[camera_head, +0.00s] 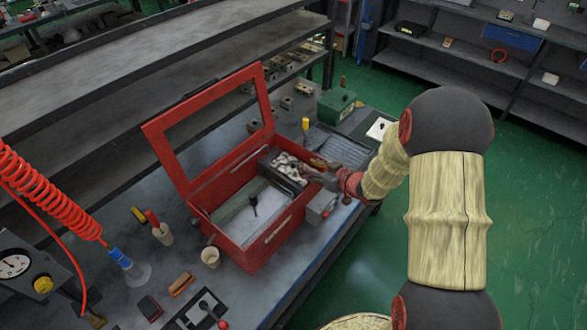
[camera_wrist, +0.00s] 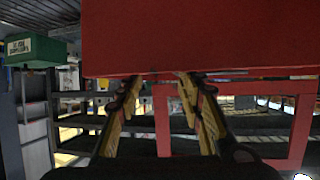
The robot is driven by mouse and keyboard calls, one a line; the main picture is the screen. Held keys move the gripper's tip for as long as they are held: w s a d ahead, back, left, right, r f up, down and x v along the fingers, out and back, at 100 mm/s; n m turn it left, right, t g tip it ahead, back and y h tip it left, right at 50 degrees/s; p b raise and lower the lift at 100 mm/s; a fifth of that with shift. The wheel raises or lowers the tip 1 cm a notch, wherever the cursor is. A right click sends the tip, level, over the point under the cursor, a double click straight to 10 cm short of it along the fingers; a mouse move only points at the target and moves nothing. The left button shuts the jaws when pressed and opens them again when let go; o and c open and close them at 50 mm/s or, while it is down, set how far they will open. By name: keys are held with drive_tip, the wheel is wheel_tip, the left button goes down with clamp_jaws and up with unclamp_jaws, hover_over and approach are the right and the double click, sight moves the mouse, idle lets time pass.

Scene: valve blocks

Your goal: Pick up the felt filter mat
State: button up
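I cannot pick out the felt filter mat with certainty. A flat pale grey sheet or floor (camera_head: 235,222) shows inside the open red box (camera_head: 262,250), with a small dark knobbed thing (camera_head: 253,203) on it. A small whitish pad (camera_head: 378,128) lies on the bench's far right corner, partly hidden by my arm. My gripper (camera_head: 322,180) is at the box's right end, beside the compartment of white pieces. In the wrist view my gripper (camera_wrist: 161,82) has its two fingers apart with nothing between them; a red panel (camera_wrist: 200,38) is close in front and above.
The raised red lid frame (camera_head: 165,165) stands at the box's back left. A dark tray of white pieces (camera_head: 288,168), a grey ribbed tray (camera_head: 342,148) and a green box (camera_head: 336,105) are near my gripper.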

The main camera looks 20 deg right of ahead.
sight(295, 163)
drive_tip(key=b+x, duration=0.1)
drive_tip(key=x, duration=0.7)
drive_tip(key=shift+s+a+b, duration=0.15)
drive_tip(key=shift+a+b, duration=0.05)
drive_tip(key=shift+b, duration=0.15)
drive_tip(key=c, duration=0.3)
clamp_jaws()
